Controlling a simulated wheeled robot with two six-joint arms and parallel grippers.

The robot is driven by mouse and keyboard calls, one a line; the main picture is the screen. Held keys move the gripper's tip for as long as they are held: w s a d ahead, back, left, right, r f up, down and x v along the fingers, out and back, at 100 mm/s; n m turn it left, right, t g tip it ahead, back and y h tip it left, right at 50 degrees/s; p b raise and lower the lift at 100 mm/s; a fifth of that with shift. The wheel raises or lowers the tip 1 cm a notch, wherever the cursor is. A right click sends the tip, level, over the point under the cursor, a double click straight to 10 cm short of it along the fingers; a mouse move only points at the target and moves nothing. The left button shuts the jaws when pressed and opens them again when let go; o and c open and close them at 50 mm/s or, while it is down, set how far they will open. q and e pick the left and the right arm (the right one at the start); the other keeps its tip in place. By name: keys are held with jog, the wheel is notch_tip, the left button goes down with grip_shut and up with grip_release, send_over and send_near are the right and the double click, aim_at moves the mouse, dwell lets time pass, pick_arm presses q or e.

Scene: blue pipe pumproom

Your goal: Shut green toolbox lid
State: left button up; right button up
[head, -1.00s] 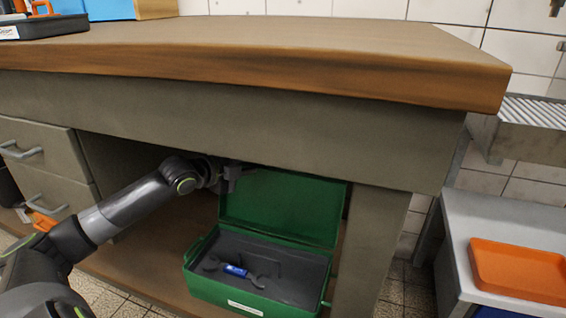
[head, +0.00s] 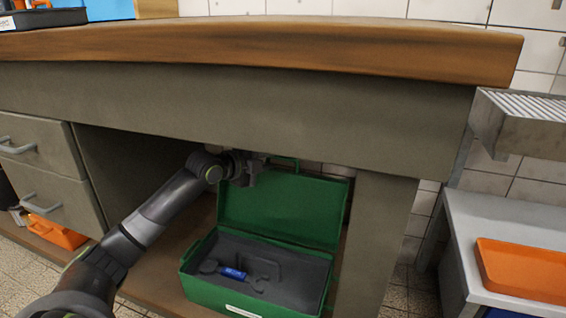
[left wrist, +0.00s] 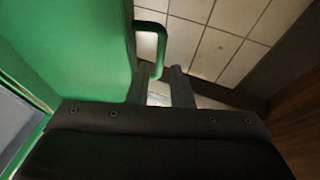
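The green toolbox (head: 213,291) stands on the shelf under the workbench, its tray holding a blue-handled wrench (head: 233,273). Its green lid (head: 285,212) is open and stands up at the back. My left gripper (head: 262,163) is at the lid's top edge, partly hidden against the dark underside of the bench. In the left wrist view the lid (left wrist: 75,50) fills the left side. The green lid handle (left wrist: 161,42) lies just ahead of the two fingers (left wrist: 163,72), which are apart. I cannot tell whether they touch the handle. My right gripper is not in view.
The workbench top (head: 300,45) and its front panel overhang the toolbox closely. Drawers (head: 35,170) and an orange object (head: 55,232) are at the left. A bench leg (head: 375,245) stands right of the toolbox. An orange tray (head: 525,268) lies on a side table.

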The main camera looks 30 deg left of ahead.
aim_at(281, 159)
pick_arm(q)
jog(key=shift+b+x, duration=1.55)
jog(key=shift+x, duration=1.75)
grip_shut()
